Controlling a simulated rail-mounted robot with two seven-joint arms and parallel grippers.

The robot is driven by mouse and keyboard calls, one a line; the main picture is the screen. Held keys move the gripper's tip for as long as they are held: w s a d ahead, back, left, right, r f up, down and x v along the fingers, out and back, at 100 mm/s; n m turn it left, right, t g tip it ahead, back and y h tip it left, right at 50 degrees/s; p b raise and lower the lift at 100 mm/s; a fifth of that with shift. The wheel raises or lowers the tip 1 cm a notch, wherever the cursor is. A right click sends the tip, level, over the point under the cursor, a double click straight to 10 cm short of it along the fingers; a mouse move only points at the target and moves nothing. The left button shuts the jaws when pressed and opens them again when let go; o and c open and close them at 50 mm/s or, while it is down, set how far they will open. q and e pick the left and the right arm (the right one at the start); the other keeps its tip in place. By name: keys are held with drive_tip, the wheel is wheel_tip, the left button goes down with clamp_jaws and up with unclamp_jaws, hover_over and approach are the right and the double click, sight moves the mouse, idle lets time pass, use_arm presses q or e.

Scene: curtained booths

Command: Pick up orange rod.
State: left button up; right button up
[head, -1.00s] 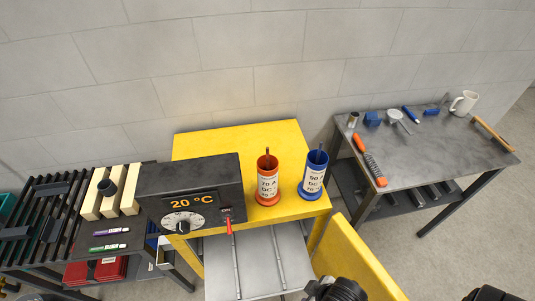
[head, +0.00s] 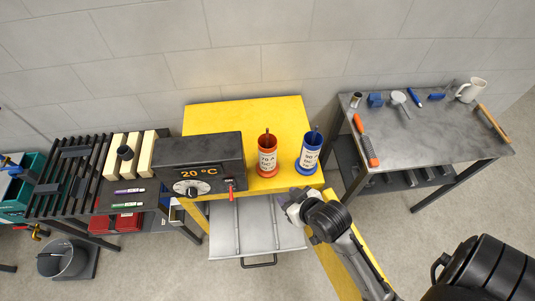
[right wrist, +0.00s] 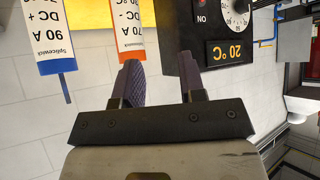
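An orange container (head: 267,163) labelled 70 A DC - stands upright on the yellow table; a thin dark rod tip (head: 267,132) sticks out of its top. A blue container (head: 307,160) labelled 90 A stands to its right, also with a rod tip (head: 316,129). My right gripper (head: 287,201) is low in front of these containers, apart from them. The right wrist view looks upside down there; its two fingers (right wrist: 161,75) are spread with nothing between them. The orange container (right wrist: 130,28) shows beyond one finger, the blue one (right wrist: 57,45) beside it. My left gripper is not in view.
A black 20 °C control box (head: 200,160) with dial and red switch stands left of the containers. A grey drawer (head: 255,230) is below the yellow table. A grey table (head: 435,130) with tools and a mug (head: 470,90) is at right; a slatted rack (head: 68,175) at left.

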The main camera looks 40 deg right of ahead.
drive_tip(key=w+d+f+t+b, duration=0.2)
drive_tip(key=w+t+b, duration=0.1)
drive_tip(key=w+b, duration=0.1)
drive_tip(key=m+t+h+b, duration=0.2)
drive_tip(key=t+h+b, duration=0.1)
drive_tip(key=t, duration=0.2)
approach(267, 134)
drive_tip(key=w+d, duration=0.2)
drive_tip(key=w, duration=0.7)
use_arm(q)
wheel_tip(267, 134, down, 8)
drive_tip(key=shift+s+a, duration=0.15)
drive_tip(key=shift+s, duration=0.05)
use_arm(e)
drive_tip(key=shift+w+d+f, duration=0.15)
drive_tip(key=shift+w+f, duration=0.1)
drive_tip(key=shift+w, duration=0.3)
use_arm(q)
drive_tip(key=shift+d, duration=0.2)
use_arm(e)
clamp_jaws()
